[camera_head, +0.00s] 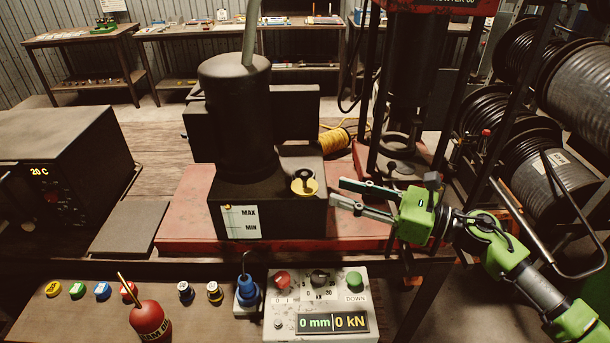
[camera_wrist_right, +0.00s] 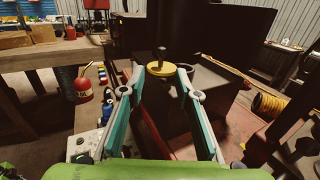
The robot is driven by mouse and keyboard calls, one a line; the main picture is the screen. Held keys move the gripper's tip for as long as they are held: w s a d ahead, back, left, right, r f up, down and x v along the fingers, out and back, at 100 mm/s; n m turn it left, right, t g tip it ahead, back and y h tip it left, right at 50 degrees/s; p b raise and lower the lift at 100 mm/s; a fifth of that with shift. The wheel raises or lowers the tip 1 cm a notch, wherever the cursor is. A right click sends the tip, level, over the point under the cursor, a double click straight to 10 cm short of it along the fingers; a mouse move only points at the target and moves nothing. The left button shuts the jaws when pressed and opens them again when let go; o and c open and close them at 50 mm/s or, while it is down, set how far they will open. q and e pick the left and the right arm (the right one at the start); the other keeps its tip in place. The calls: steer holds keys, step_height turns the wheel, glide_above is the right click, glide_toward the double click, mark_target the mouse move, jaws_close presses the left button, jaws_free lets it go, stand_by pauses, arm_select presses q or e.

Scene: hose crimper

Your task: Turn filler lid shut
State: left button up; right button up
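The filler lid (camera_head: 304,183) is a yellow round cap with a black handle on top of the black tank (camera_head: 270,215). It also shows in the right wrist view (camera_wrist_right: 161,70), with its dark handle standing up. My right gripper (camera_head: 337,190) is just right of the lid, its two fingers apart and pointing at it. In the right wrist view my right gripper (camera_wrist_right: 161,78) is open and empty. The lid lies around the gap between the fingertips; contact cannot be told. My left gripper is out of view.
A control box (camera_head: 319,306) reading 0 mm and 0 kN stands in front. A red oil can (camera_head: 150,321) and a blue holder (camera_head: 247,291) are left of it. A black heater box (camera_head: 65,165) sits at left. Yellow hose (camera_head: 335,140) lies behind the tank.

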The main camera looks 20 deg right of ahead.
mark_target(305, 181)
steer(key=p+x, duration=0.4)
steer(key=x, duration=0.5)
steer(key=shift+w+d+r, duration=0.1)
steer(key=shift+w+r, duration=0.05)
steer(key=shift+w+a+p, duration=0.3)
steer(key=shift+f, duration=0.25)
jaws_close()
